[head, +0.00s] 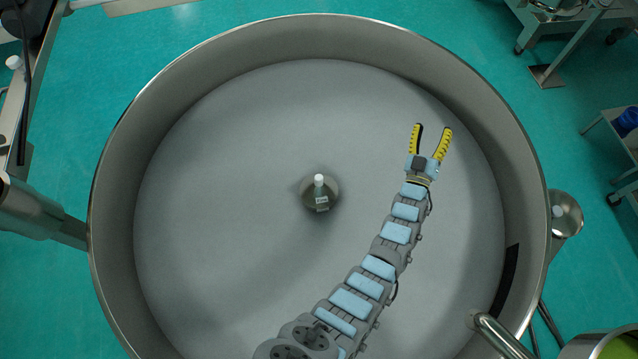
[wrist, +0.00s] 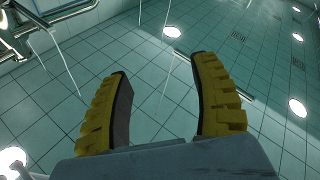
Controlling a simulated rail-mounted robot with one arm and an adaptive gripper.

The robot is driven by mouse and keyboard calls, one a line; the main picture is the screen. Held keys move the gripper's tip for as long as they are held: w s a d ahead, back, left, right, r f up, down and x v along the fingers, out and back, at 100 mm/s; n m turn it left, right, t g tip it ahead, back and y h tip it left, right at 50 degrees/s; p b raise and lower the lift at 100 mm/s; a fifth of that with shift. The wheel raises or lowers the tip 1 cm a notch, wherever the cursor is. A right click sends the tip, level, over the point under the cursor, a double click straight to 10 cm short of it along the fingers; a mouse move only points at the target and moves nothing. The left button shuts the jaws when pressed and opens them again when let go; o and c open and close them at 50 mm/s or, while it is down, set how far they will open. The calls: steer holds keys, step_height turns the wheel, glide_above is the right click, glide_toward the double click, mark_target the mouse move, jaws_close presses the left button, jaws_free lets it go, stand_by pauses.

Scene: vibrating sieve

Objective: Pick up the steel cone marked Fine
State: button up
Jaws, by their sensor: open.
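A steel cone (head: 316,199) stands at the centre of the round sieve pan (head: 225,150). It has a white tip and a small label, too small to read. My gripper (head: 431,128) is open and empty, with black and yellow fingers. It is above and to the right of the cone in the head view, well apart from it, over the right part of the pan. In the wrist view its two yellow fingers (wrist: 157,68) are spread with nothing between them. The cone is not in the wrist view.
A raised steel rim (head: 121,150) surrounds the pan. A curved steel handle (head: 497,332) stands at the lower right. A trolley with a blue item (head: 626,122) is at the far right. The rest of the pan surface is bare. The wrist view shows tiled surfaces and lights.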

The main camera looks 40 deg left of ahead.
steer(key=w+a+f+g+h+b, duration=0.1)
steer(key=w+a+f+g+h, duration=0.15)
steer(key=w, duration=0.35)
steer(key=w+a+f+g+h+b, duration=0.1)
steer(key=w+f+g+h, duration=0.25)
steer(key=w, duration=0.25)
steer(key=g+h+b, duration=0.3)
steer(key=g, duration=1.1)
glide_above(319, 178)
step_height(319, 178, down, 4)
steer(key=shift+m, duration=0.3)
step_height(319, 178, down, 5)
steer(key=shift+s+d+f+b, duration=0.1)
steer(key=shift+s+d+b, duration=0.05)
steer(key=shift+b, duration=1)
steer(key=shift+f, duration=3.45)
steer(key=shift+f, duration=0.1)
